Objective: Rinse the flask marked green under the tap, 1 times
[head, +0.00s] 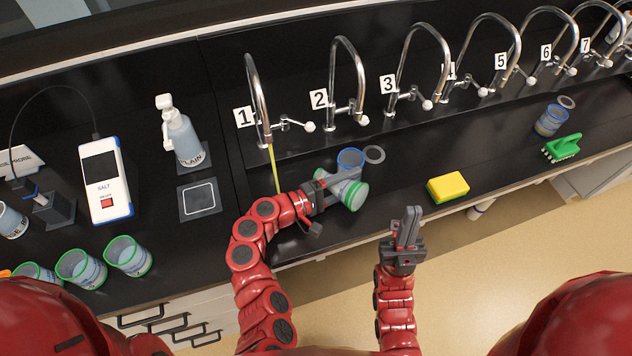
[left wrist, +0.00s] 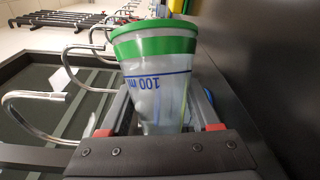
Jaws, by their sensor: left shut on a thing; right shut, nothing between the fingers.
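My left gripper (head: 328,186) is shut on a clear flask with a green band (head: 354,195), held above the black counter. The flask is tilted, its green end toward the lower right. In the left wrist view the flask (left wrist: 160,75) shows a wide green rim and a blue 100 ml mark between the fingers. Tap 1 (head: 262,95) has a thin yellowish stream (head: 273,165) below its spout. The held flask is to the right of this stream and apart from it. My right gripper (head: 408,228) is shut and empty near the counter's front edge.
A blue-rimmed flask (head: 350,158) and a grey ring (head: 375,154) are just behind the held flask. A yellow sponge (head: 447,188) and green brush (head: 562,147) lie to the right. Several green-rimmed flasks (head: 128,257), a salt meter (head: 106,180) and a bottle (head: 183,140) stand left.

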